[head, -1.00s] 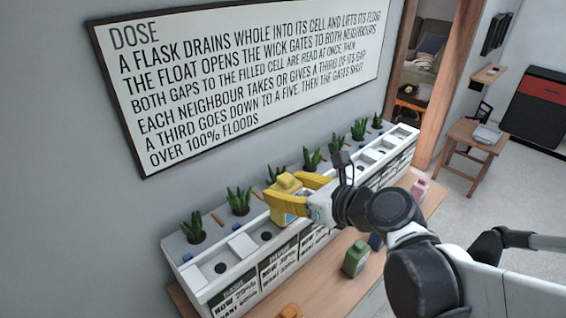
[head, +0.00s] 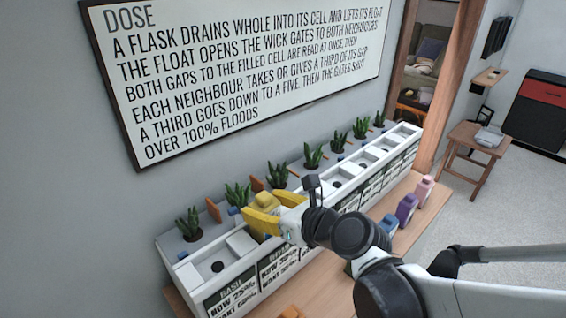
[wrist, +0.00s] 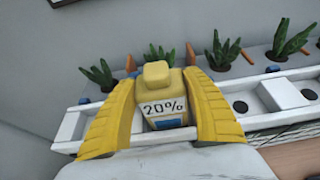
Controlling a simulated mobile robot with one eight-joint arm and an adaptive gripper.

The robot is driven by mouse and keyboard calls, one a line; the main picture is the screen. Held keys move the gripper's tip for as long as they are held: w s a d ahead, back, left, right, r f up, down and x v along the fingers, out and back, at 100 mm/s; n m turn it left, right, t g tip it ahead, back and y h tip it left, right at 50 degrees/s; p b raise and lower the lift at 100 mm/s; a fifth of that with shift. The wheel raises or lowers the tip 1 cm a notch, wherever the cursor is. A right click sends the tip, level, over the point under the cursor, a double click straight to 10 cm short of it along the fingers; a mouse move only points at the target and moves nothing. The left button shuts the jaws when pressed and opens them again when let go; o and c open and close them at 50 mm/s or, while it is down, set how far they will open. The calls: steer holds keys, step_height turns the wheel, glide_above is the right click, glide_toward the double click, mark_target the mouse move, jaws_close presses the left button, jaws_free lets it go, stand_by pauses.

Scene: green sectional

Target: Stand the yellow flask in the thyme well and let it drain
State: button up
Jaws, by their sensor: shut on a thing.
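My gripper (head: 262,222) is shut on the yellow flask (head: 265,202), with a yellow finger on each side. In the wrist view the flask (wrist: 160,87) looks upright, and its label reads 20%. It is at the second cell from the left of the white planter row (head: 201,285), behind the second plant label (head: 279,271). That label is partly legible, and I cannot tell if it says thyme. The flask's base and the well under it are hidden by the fingers, so I cannot tell whether it is seated. Orange gates (head: 213,211) stand up on both sides of the second plant (head: 238,194).
Blue (head: 389,225), purple (head: 406,208) and pink (head: 425,189) flasks stand on the wooden bench right of my arm. A green flask (head: 350,268) is mostly hidden by my arm. An orange object (head: 291,312) is at the bottom edge. A wall sign hangs above the planters.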

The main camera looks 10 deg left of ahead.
steer(key=o, duration=1.3)
steer(key=shift+s+d+r+p, duration=0.1)
steer(key=shift+d+r+p, duration=0.05)
steer(key=shift+r+p, duration=0.2)
steer(key=p+v, duration=0.4)
steer(key=v, duration=0.8)
steer(key=s+d+n+h, duration=0.1)
steer(key=d+n+h, duration=0.2)
steer(key=d+n, duration=0.4)
steer(key=s+d+f+n+g+h, duration=0.1)
steer(key=d+n+h, duration=0.3)
steer(key=n, duration=0.6)
steer(key=s+d+f+n+h, duration=0.1)
steer(key=s+d+n+h, duration=0.1)
steer(key=d+n, duration=0.7)
steer(key=shift+s+d+f+g+h, duration=0.1)
steer(key=shift+s+d+g+h, duration=0.2)
steer(key=shift+h, duration=0.4)
